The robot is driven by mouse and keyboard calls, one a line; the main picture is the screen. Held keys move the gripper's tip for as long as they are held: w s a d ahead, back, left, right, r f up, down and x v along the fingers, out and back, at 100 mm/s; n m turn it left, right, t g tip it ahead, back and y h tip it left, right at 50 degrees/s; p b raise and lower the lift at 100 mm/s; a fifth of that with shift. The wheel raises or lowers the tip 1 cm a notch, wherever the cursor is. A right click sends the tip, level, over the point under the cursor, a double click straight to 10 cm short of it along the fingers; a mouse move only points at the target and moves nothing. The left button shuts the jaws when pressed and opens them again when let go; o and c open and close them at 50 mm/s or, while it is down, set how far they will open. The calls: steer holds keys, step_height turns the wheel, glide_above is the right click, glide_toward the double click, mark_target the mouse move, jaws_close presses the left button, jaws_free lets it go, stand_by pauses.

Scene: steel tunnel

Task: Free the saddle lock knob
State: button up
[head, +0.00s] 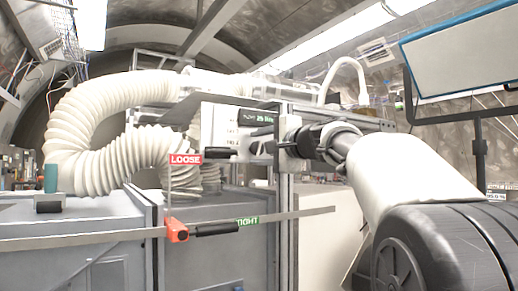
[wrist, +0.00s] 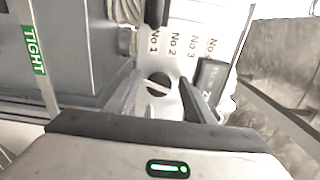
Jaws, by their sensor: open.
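An orange-red block (head: 176,230) with a black handle (head: 215,229) sits on the flat metal bar in the head view. The handle points right, towards a green TIGHT label (head: 247,222). A red LOOSE label (head: 185,159) stands above it, beside another black grip (head: 220,153). I cannot tell for sure which part is the saddle lock knob. My gripper (head: 262,147) reaches in from the right, in front of the panel. In the wrist view, my gripper (wrist: 160,92) is open, with a dark round part (wrist: 157,86) showing between its fingers. No hold is visible.
The flat metal bar (head: 80,240) crosses in front of grey cabinets (head: 220,262). A white corrugated hose (head: 85,120) loops at left.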

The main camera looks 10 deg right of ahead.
steer(key=shift+s, duration=0.1)
steer(key=shift+s+d+f+b, duration=0.15)
steer(key=shift+s+d+b, duration=0.05)
steer(key=shift+s+b, duration=0.15)
steer(key=b+v, duration=0.5)
steer(key=v, duration=1.1)
steer(key=shift+s, duration=0.2)
steer(key=shift+d, duration=0.1)
